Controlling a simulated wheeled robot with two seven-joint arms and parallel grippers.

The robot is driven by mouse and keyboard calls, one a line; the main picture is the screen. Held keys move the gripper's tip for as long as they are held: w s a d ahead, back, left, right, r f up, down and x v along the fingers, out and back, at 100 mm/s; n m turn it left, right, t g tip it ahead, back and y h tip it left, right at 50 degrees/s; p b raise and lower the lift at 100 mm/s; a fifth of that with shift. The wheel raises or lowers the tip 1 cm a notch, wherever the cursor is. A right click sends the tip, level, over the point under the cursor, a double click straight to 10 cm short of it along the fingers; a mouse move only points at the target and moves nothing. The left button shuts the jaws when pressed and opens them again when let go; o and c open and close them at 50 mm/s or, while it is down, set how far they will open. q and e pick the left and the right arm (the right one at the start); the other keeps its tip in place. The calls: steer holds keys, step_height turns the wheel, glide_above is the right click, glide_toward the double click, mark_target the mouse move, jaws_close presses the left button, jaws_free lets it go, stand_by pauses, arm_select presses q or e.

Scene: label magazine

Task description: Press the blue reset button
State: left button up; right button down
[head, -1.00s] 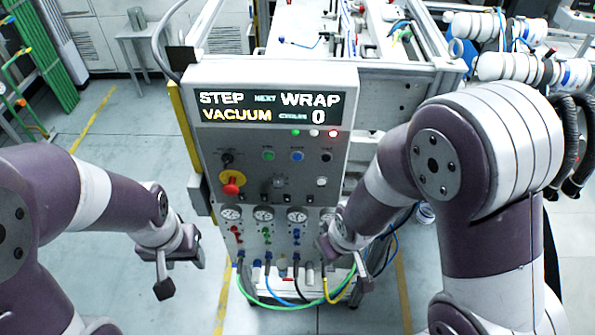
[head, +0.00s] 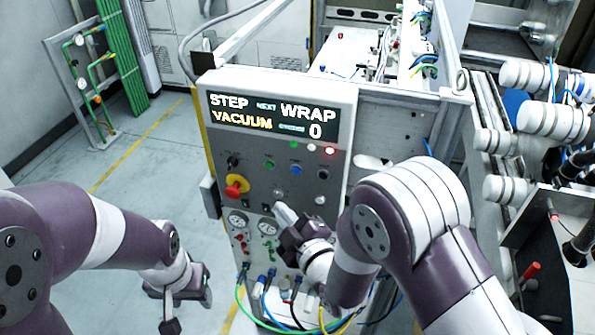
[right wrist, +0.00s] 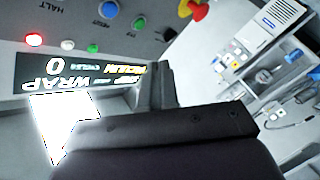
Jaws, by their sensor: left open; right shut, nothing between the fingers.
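The blue reset button (head: 295,170) sits on the grey control panel (head: 340,125), between a green button (head: 269,164) and a dark button (head: 323,174). It also shows at the top of the right wrist view (right wrist: 108,9), where the panel appears upside down. My right gripper (head: 283,211) is shut and empty in front of the panel, below the blue button; I see no contact with the button. Its dark fingers (right wrist: 154,91) show in the right wrist view. My left gripper (head: 188,308) is open and empty at the lower left, away from the panel.
A red emergency knob (head: 236,187) on a yellow base projects from the panel's left side. Gauges (head: 238,222) and coloured hoses (head: 262,300) lie below. The lit display (head: 273,117) reads STEP, WRAP, VACUUM and 0. Open floor (head: 140,180) lies left of the panel.

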mark_target(296, 170)
steer(key=shift+w+d+f, duration=0.1)
steer(key=shift+w+d, duration=0.25)
steer(key=shift+w, duration=1.1)
steer(key=shift+w+d+r, duration=0.1)
steer(key=shift+w+d, duration=0.3)
steer(key=shift+w, duration=1.1)
steer(key=shift+w+d+f, duration=0.1)
steer(key=shift+w+d, duration=0.25)
steer(key=shift+w, duration=1.1)
steer(key=shift+s+d, duration=0.1)
steer(key=shift+b, duration=0.35)
steer(key=shift+w+d, duration=0.1)
steer(key=shift+w, duration=0.35)
